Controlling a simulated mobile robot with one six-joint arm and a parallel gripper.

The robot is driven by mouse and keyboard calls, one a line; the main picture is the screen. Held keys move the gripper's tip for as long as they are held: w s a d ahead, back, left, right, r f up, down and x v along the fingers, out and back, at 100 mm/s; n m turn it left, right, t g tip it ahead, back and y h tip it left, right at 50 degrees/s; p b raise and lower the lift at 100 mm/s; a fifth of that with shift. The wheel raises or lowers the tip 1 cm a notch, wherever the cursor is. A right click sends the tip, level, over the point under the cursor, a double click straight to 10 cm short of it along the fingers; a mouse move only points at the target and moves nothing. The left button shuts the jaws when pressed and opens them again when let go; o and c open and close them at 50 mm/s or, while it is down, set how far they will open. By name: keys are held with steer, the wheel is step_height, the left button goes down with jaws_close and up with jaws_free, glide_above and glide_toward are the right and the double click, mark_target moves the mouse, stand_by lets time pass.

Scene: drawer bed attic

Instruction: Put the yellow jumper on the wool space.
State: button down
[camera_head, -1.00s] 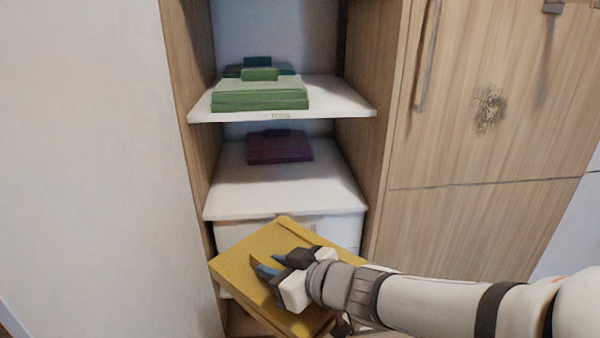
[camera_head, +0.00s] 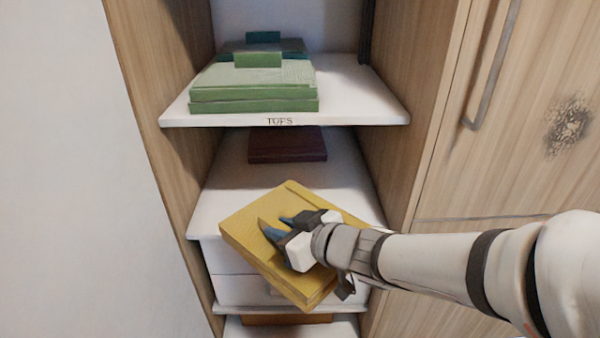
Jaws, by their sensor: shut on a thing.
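The yellow jumper (camera_head: 252,248) is a flat folded block, held tilted in front of the open wardrobe column. My gripper (camera_head: 276,232) is shut on it from the right, with the fingers over its upper face. The jumper is in front of the front edge of the middle shelf (camera_head: 225,190). A dark maroon folded item (camera_head: 287,143) lies at the back of that shelf. The middle shelf's label is not visible; the jumper and gripper cover part of its front edge.
The shelf above, labelled "TOPS" (camera_head: 280,121), holds folded green clothes (camera_head: 255,85) and darker teal ones (camera_head: 290,46) behind. White drawers (camera_head: 228,290) and a lower shelf with a brown-orange item (camera_head: 287,319) are below. A wooden door with a handle (camera_head: 492,65) stands at right.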

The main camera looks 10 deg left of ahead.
mark_target(294, 191)
steer(key=shift+w+r+p, duration=0.3)
steer(key=shift+w+p, duration=0.25)
steer(key=shift+w, duration=0.25)
steer(key=p, duration=0.1)
steer(key=w+p, duration=0.1)
steer(key=p, duration=0.1)
steer(key=shift+a+r, duration=0.15)
steer(key=shift+a, duration=0.1)
steer(key=w+p, duration=0.1)
steer(key=p, duration=0.4)
steer(key=shift+w+p, duration=0.3)
steer(key=w+a, duration=0.1)
steer(key=w, duration=0.3)
steer(key=w+a+b, duration=0.1)
steer(key=w, duration=0.2)
steer(key=w+a+f, duration=0.1)
steer(key=w, duration=0.3)
steer(key=shift+w+b, duration=0.3)
steer(key=shift+f+b, duration=0.9)
steer(key=shift+f, duration=0.8)
steer(key=shift+f, duration=0.1)
steer(key=c, duration=1.3)
jaws_free()
steer(key=shift+o, duration=0.2)
